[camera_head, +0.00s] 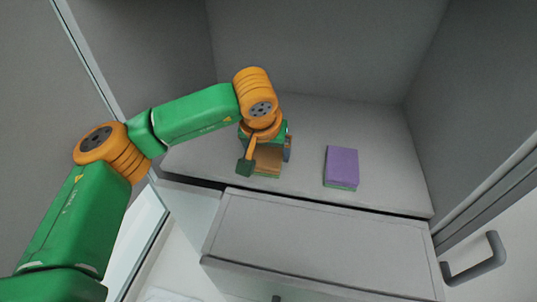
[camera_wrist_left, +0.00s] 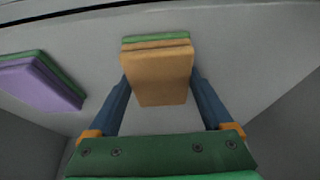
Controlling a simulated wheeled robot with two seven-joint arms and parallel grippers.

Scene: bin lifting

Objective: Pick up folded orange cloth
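The folded orange cloth (camera_head: 267,163) lies on the grey shelf near its front edge, with a thin green layer along one side. It also shows in the left wrist view (camera_wrist_left: 162,75). My left gripper (camera_wrist_left: 160,80) reaches down over it, with one blue finger on each side of the cloth. The fingers look open, with their tips close beside the cloth's edges; I cannot tell whether they touch it. In the head view my wrist hides the cloth's back part. My right gripper is in neither view.
A folded purple cloth (camera_head: 342,165) with a green layer lies on the shelf (camera_head: 390,165) to the right, apart from the orange one. Cabinet walls enclose the shelf at the sides and back. A drawer front (camera_head: 320,243) stands below, and a grey handle (camera_head: 478,262) is at lower right.

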